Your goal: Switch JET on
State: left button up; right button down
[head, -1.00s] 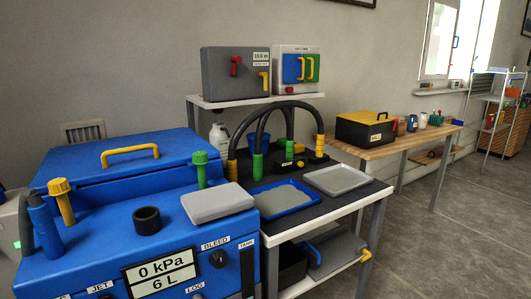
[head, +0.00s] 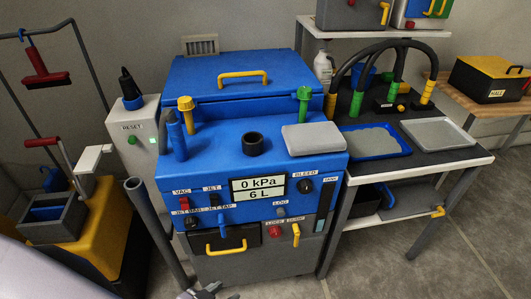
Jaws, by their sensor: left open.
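The blue machine (head: 255,168) stands in the middle of the head view, with its control panel facing me. The JET label (head: 211,188) is on the left part of the panel, with the small JET switch (head: 214,200) just below it. I cannot tell the switch's position at this size. The VAC switch (head: 185,204) is to its left. My left gripper (head: 208,291) is at the bottom edge, partly cut off, open, below and in front of the panel and apart from it. My right gripper is out of view.
A display reading 0 kPa and 6 L (head: 258,188) is right of the JET switch. Below are a black knob (head: 191,222), a blue lever (head: 222,230) and a yellow-handled drawer (head: 226,244). A grey pipe (head: 152,220) rises on the left. A yellow cart (head: 85,235) stands further left.

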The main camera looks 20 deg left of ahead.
aim_at(214, 197)
jog(key=k+u, duration=0.1)
jog(key=u, duration=0.95)
